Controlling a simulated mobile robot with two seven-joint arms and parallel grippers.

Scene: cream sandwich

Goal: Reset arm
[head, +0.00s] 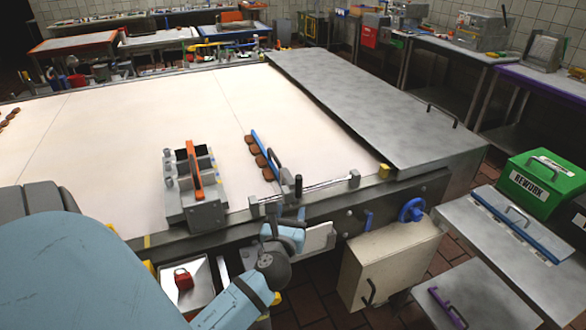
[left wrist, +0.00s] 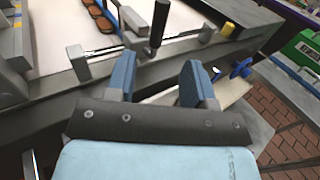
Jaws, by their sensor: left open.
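My left gripper (head: 290,226) is at the front edge of the white belt (head: 140,125), with its arm coming in from the left. In the left wrist view the left gripper (left wrist: 159,72) has its two blue fingers wide apart, with nothing between them. A black upright handle (left wrist: 156,28) stands on a metal rod just beyond the fingertips. This handle also shows in the head view (head: 298,186). The fingers look apart from it, but the exact gap is hard to tell. My right gripper is not in view.
Brown round pieces (head: 261,160) lie along a blue guide (head: 264,153) on the belt. A grey caddy with an orange handle (head: 196,168) stands left. A cream box (head: 390,262) and blue handwheel (head: 411,210) are below right. A green REWORK box (head: 540,183) stands farther right.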

